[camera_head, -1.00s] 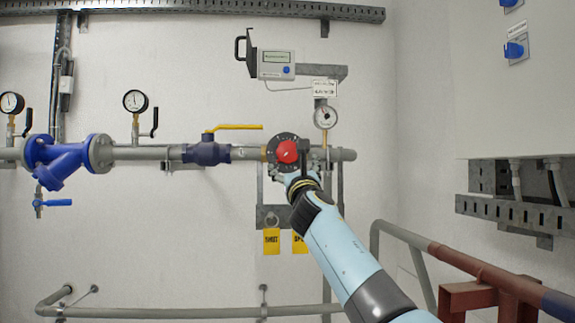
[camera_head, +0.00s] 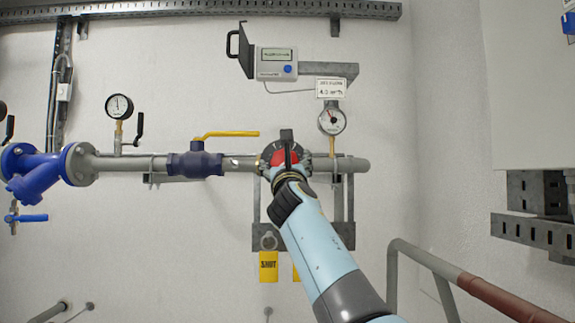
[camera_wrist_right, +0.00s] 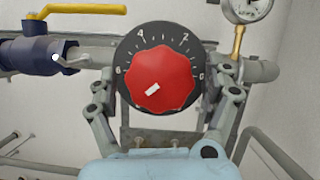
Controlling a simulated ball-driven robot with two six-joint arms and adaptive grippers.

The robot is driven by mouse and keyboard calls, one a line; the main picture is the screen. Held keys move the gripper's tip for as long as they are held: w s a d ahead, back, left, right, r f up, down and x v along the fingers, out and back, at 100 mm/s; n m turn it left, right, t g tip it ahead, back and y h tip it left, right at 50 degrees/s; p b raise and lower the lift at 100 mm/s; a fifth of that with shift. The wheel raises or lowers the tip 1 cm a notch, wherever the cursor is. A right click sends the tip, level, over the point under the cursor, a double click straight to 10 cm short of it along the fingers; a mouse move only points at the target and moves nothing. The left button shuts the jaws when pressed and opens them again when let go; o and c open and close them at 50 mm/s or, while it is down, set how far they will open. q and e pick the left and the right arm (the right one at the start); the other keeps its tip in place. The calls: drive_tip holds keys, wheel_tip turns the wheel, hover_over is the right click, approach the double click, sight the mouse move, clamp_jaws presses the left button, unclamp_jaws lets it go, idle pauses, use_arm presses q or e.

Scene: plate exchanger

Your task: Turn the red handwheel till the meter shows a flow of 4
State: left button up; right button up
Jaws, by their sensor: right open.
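The red handwheel (camera_head: 286,157) sits on the pipe in front of a black numbered dial (camera_head: 271,150). In the right wrist view the lobed handwheel (camera_wrist_right: 165,75) faces me, with a white mark toward its lower left; the black dial (camera_wrist_right: 131,60) shows 6, 4, 2 and 0. My right gripper (camera_head: 287,166) covers part of the wheel in the head view. In the wrist view the open gripper (camera_wrist_right: 161,88) has one finger at each side of the dial; contact is unclear. The meter (camera_head: 276,64) hangs above; its display is too small to read. My left gripper is out of view.
A yellow lever valve (camera_head: 196,160) is left of the wheel on the same pipe. A round gauge (camera_head: 332,121) stands close on the right. Yellow tags (camera_head: 268,267) hang below. A railing (camera_head: 440,268) is at lower right.

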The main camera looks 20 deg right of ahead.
drive_tip(key=shift+a, duration=0.1)
drive_tip(key=shift+c, duration=0.7)
drive_tip(key=c, duration=1)
drive_tip(key=shift+f+m+b, duration=0.15)
drive_tip(key=shift+m+b, duration=0.15)
drive_tip(key=shift+b, duration=0.05)
drive_tip(key=m+h+b, duration=0.1)
drive_tip(key=m+b, duration=0.1)
drive_tip(key=m+h+b, duration=0.2)
drive_tip(key=shift+f+m+g, duration=0.15)
drive_tip(key=shift+m+g, duration=0.25)
drive_tip(key=m+g+h+b, duration=0.1)
drive_tip(key=m+b, duration=0.1)
drive_tip(key=m, duration=0.1)
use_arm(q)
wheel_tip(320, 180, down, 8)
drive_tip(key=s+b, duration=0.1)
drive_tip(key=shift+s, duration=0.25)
use_arm(e)
drive_tip(key=shift+r+m+g+h, duration=0.1)
drive_tip(key=shift+m+g+h, duration=0.3)
drive_tip(key=shift+m, duration=0.6)
drive_tip(key=shift+r+m+g+h, duration=0.15)
drive_tip(key=shift+m+h, duration=0.35)
drive_tip(key=shift+m, duration=0.5)
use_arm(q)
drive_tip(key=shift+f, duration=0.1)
use_arm(e)
drive_tip(key=shift+m+g, duration=0.25)
drive_tip(key=shift+m, duration=0.05)
